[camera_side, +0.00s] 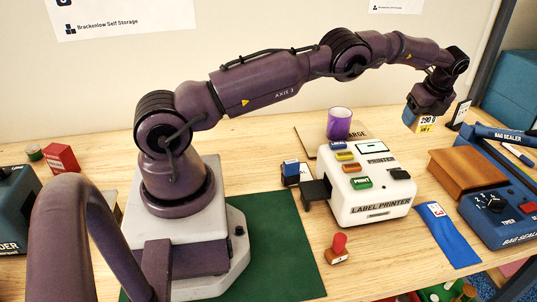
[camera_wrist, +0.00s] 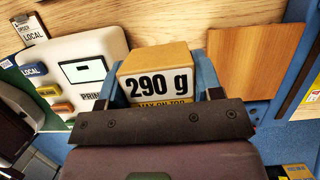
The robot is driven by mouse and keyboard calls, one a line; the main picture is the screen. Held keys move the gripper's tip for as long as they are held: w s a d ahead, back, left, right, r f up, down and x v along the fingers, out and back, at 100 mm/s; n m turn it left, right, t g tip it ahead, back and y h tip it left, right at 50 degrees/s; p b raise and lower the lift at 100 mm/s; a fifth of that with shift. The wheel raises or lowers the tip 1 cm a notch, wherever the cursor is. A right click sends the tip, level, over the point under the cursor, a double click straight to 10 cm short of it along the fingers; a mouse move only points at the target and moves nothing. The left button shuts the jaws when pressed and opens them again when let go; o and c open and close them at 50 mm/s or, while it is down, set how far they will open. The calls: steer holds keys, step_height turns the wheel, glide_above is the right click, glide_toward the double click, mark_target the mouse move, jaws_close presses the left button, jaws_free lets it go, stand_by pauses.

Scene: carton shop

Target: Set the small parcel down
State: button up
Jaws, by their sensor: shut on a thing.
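The small parcel is a tan box with a white and yellow "290 g" label; it shows in the side view (camera_side: 426,122) and large in the wrist view (camera_wrist: 155,62). My gripper (camera_side: 422,112) points down at the back right, with its blue fingers on both sides of the parcel. In the wrist view my gripper (camera_wrist: 160,82) is shut on it, label facing the camera. The parcel looks raised above the wooden table (camera_side: 280,130), behind and right of the label printer; its exact height is hard to tell. Its underside is hidden.
The white label printer (camera_side: 370,195) stands mid-table, with a purple cup (camera_side: 339,123) behind it. A blue bag sealer (camera_side: 500,215) with a brown wooden plate (camera_side: 467,172) is at right. A small upright sign (camera_side: 459,114) stands close to my gripper. A blue pouch (camera_side: 446,236) lies in front.

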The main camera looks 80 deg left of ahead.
steer(key=s+a+r+n+g, duration=0.15)
steer(key=s+a+n, duration=0.25)
steer(key=s+a, duration=0.45)
steer(key=s+a+r+n, duration=0.3)
steer(key=s+a, duration=0.2)
steer(key=s, duration=0.6)
steer(key=s+d+f+n+g+h, duration=0.1)
steer(key=s+d+f+n, duration=0.15)
steer(key=s, duration=0.65)
steer(key=s+d+f+n+h, duration=0.15)
steer(key=s+d+n, duration=0.25)
steer(key=s, duration=0.4)
steer(key=s+d+f+n+g+h, duration=0.1)
steer(key=s+d+f+n, duration=0.25)
steer(key=s, duration=0.55)
glide_above(261, 155)
steer(key=shift+n, duration=0.3)
steer(key=f, duration=0.7)
steer(key=shift+w+d+f, duration=0.25)
steer(key=shift+d+f, duration=0.1)
steer(key=shift+d, duration=0.05)
steer(key=shift+w+a+f, duration=0.2)
steer(key=shift+a+f, duration=0.1)
steer(key=shift+f, duration=0.15)
steer(key=shift+w+a+f, duration=0.1)
steer(key=shift+a+f, duration=0.05)
steer(key=shift+f, duration=1.5)
